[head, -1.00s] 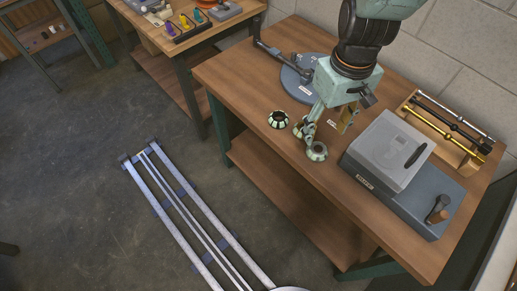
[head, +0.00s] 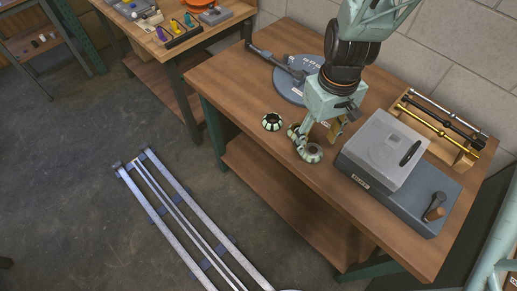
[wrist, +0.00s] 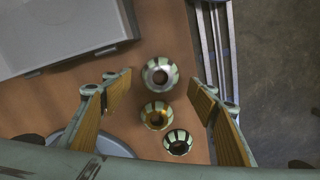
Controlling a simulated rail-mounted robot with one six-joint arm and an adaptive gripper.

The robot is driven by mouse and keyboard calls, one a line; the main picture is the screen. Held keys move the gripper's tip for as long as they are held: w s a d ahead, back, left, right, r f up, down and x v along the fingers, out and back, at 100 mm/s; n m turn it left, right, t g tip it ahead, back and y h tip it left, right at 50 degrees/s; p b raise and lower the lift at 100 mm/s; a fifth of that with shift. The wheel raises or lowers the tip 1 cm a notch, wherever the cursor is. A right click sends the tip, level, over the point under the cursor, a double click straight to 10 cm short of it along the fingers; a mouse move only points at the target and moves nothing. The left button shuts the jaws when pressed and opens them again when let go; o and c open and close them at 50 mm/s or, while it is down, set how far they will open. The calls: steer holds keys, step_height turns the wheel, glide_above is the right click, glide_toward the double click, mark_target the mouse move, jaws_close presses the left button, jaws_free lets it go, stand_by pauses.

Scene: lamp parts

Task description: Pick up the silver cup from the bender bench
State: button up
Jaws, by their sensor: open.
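The silver cup (head: 313,153) stands on the bender bench (head: 222,88) near its front edge, nearest the grey box of three cups in a row. My gripper (head: 312,137) is open and empty above the cups. In the wrist view its fingers lie on either side of the silver and brass cups, apart from both. In the head view the fingers partly hide the brass cup.
A grey box (head: 385,150) with a wooden-handled lever stands right of the cups. A round bender plate (head: 290,88) with an arm lies behind them. A rack with gold, black and silver rods (head: 440,122) stands at the back right. Floor rails (head: 190,220) run before the bench.

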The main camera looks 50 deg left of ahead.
mark_target(313, 149)
steer(key=shift+f+b, duration=0.4)
steer(key=shift+f, duration=2.1)
steer(key=shift+c, duration=0.5)
steer(key=c, duration=0.8)
